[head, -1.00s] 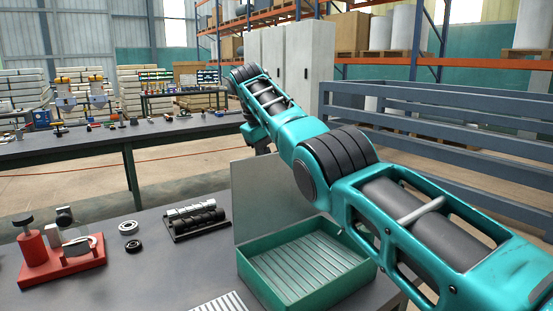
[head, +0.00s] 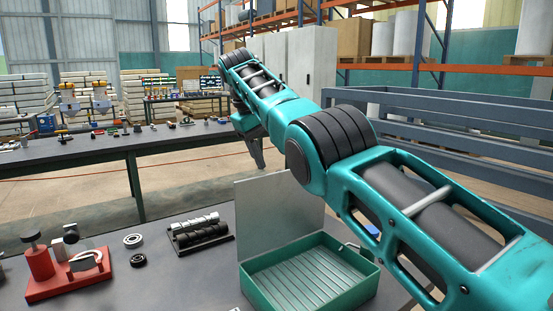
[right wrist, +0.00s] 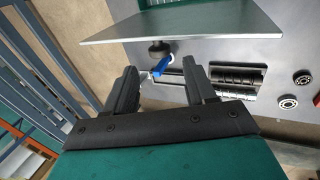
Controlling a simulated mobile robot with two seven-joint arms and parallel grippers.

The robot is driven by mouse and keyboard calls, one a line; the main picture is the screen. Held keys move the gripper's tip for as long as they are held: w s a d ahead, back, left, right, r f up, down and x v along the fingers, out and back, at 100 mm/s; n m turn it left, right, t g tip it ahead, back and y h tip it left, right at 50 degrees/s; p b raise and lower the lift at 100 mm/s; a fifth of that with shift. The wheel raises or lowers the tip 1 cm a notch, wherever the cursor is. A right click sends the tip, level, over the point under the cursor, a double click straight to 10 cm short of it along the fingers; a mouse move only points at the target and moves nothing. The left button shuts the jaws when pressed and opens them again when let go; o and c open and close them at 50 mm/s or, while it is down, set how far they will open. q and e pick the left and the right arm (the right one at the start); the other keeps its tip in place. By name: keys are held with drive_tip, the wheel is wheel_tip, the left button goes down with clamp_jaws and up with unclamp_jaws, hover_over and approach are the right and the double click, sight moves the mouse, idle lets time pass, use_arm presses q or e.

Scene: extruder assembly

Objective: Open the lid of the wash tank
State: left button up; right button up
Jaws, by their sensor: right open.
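The wash tank (head: 366,283) is a green open-topped box with a ribbed metal floor at the front middle of the bench. Its flat grey lid (head: 268,215) stands upright along the back edge, so the tank is open. In the right wrist view the lid (right wrist: 180,22) is a pale panel across the top. My right gripper (head: 257,158) hangs behind and above the lid, apart from it. In the right wrist view its two dark fingers (right wrist: 160,78) are spread, with nothing held between them. My left gripper is not in view.
A rack of rods (head: 200,232), two bearing rings (head: 133,240) and a red fixture (head: 70,280) stand left of the tank. A small blue piece (right wrist: 163,66) shows beyond my right fingers. A second bench (head: 100,150) lies behind.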

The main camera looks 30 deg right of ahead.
use_arm(q)
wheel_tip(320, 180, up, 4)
drive_tip(key=p, duration=0.2)
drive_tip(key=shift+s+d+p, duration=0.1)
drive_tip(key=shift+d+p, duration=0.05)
drive_tip(key=shift+p, duration=0.2)
use_arm(e)
drive_tip(key=v, duration=0.5)
drive_tip(key=shift+a+r, duration=0.15)
drive_tip(key=shift+r, duration=0.1)
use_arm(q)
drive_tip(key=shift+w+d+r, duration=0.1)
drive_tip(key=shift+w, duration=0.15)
